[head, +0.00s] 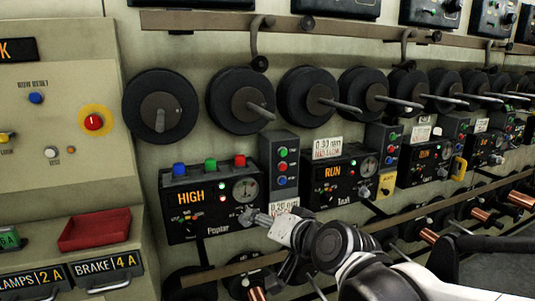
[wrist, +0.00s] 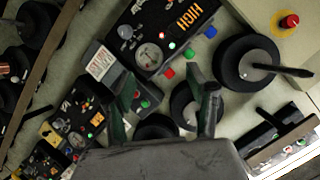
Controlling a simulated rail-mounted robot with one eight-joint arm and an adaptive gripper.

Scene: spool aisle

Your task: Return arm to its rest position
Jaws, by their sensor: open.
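My arm enters the head view from the lower right. My gripper (head: 258,216) is in front of the lower right corner of the black HIGH panel (head: 213,200), near its white label. Whether it touches the panel cannot be told. In the wrist view my gripper (wrist: 160,80) has its two dark fingers spread apart, with nothing held between them. The HIGH panel (wrist: 165,35) shows tilted beyond the fingertips, with its round gauge and coloured buttons.
Several dark spools (head: 160,112) line the wall above the panels. A RUN panel (head: 340,180) is to the right. A red tray (head: 95,230) and a console with a red knob (head: 93,122) are at left. Copper-coloured spools (head: 480,215) sit low at right.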

